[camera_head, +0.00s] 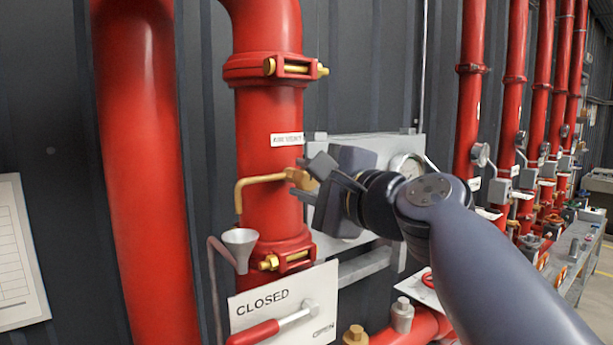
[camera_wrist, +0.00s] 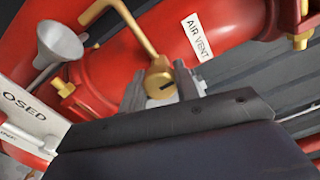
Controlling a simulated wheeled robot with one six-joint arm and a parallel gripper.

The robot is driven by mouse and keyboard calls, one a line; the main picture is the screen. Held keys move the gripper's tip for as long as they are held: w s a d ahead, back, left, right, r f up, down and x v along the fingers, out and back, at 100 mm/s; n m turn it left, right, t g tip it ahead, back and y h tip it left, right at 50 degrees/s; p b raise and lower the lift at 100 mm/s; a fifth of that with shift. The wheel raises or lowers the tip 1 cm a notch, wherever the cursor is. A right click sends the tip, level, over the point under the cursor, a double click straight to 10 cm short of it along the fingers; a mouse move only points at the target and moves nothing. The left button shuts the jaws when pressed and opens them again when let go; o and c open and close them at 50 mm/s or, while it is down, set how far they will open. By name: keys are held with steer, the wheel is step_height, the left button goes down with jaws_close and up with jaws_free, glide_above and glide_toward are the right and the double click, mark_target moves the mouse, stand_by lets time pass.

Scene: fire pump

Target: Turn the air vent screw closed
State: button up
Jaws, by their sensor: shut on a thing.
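The brass air vent screw (camera_wrist: 160,84) sits at the end of a bent brass pipe on the red vertical pipe. It has a dark slot in its face in the wrist view. In the head view the brass vent fitting (camera_head: 300,178) is partly hidden by my gripper (camera_head: 312,172). My gripper (camera_wrist: 160,88) has one finger on each side of the screw and is shut on it. A white "AIR VENT" label (camera_wrist: 198,36) is on the red pipe beside it; it also shows in the head view (camera_head: 287,139).
A grey funnel (camera_head: 240,243) stands below the brass pipe's outlet. A "CLOSED/OPEN" sign (camera_head: 283,305) with a red-handled lever (camera_head: 258,333) is lower down. A grey panel with a gauge (camera_head: 408,166) is behind my wrist. Red pipes (camera_head: 145,180) flank the work area.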

stand_by(0.4)
steer(key=o, duration=1)
steer(key=shift+b+v, duration=1.7)
steer(key=shift+v, duration=3.75)
steer(key=shift+w, duration=0.1)
steer(key=shift+p+x, duration=1.7)
steer(key=shift+x, duration=3.7)
